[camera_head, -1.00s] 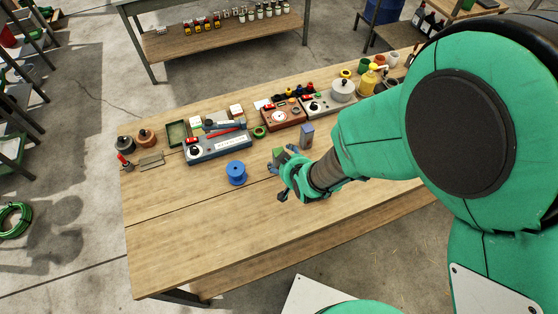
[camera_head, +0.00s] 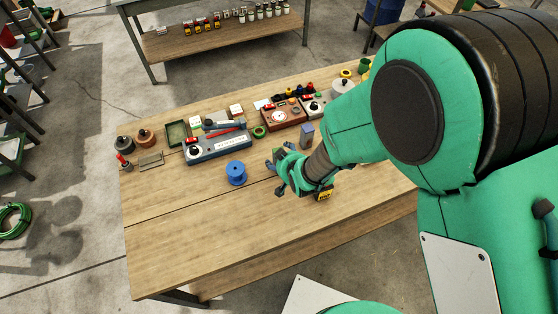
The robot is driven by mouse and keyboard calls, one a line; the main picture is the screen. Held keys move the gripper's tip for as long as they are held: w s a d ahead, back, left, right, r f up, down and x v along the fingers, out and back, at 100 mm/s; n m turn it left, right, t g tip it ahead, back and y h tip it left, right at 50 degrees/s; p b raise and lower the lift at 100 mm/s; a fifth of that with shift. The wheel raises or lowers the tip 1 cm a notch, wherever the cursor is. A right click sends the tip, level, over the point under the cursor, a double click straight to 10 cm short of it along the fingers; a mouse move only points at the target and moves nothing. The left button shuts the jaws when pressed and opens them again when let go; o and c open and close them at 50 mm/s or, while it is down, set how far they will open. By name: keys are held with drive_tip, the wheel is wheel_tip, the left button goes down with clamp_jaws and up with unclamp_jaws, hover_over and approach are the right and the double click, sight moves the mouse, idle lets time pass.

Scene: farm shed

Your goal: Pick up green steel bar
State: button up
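My gripper (camera_head: 275,177) is low over the middle right of the wooden table (camera_head: 200,235), with its fingers pointing left. Its two dark fingertips appear apart, and I see nothing clearly held between them. I cannot make out the green steel bar now; the green gripper covers the spot where a small green block showed earlier. Whether the gripper touches it cannot be told.
A blue spool (camera_head: 236,172) stands just left of my gripper. A grey-blue block (camera_head: 307,134) stands behind it. A blue-grey device (camera_head: 217,146), a green tape ring (camera_head: 259,132) and a red-brown meter (camera_head: 284,116) line the back. The front left tabletop is clear.

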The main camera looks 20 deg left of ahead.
drive_tip(key=shift+x, duration=0.85)
drive_tip(key=shift+c, duration=0.5)
clamp_jaws()
